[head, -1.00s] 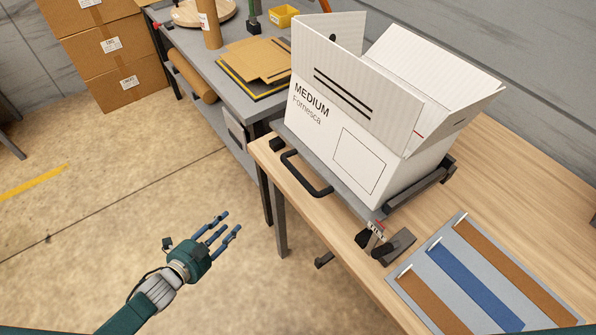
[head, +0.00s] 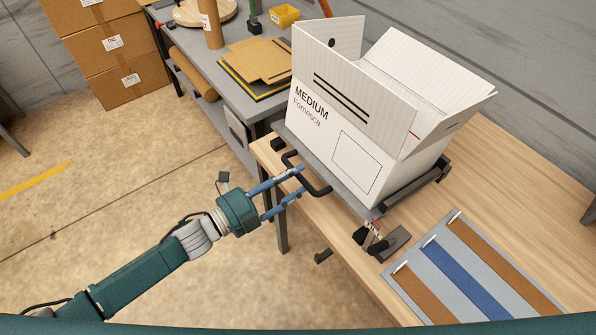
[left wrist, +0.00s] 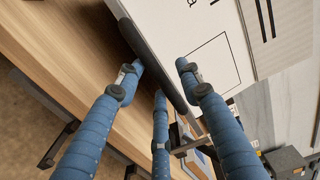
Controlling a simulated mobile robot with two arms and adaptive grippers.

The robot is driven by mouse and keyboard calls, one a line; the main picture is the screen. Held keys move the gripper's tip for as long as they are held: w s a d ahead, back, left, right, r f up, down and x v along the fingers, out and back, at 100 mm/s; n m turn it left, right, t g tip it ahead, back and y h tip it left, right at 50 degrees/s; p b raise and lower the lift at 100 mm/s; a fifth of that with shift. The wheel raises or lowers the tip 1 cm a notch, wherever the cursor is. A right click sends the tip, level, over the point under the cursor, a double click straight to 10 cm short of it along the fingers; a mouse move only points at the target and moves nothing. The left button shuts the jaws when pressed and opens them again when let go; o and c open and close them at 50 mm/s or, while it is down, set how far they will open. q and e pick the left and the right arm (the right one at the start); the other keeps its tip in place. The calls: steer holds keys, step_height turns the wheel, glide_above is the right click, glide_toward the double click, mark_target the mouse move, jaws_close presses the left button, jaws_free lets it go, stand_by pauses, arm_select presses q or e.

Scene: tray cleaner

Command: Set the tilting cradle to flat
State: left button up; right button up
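The cradle (head: 352,198) is a dark grey plate on the wooden table with a black loop handle (head: 321,190) on its front edge. An open white box marked MEDIUM (head: 345,130) sits on it. I cannot tell its tilt for certain. My left gripper (head: 299,181) is at the handle, its blue fingers spread and reaching around the bar. In the left wrist view, the dark handle bar (left wrist: 148,55) lies between the open fingers (left wrist: 160,72), not visibly gripped. My right gripper is out of view.
A small black clamp or lever with a label (head: 370,238) is by the cradle's near corner. A grey board with brown and blue strips (head: 428,262) lies at right. A grey bench (head: 222,85) with cardboard stands behind.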

arm_select(q)
steer(key=shift+x, duration=0.95)
steer(key=shift+a, duration=0.1)
steer(key=shift+c, duration=1.3)
jaws_close()
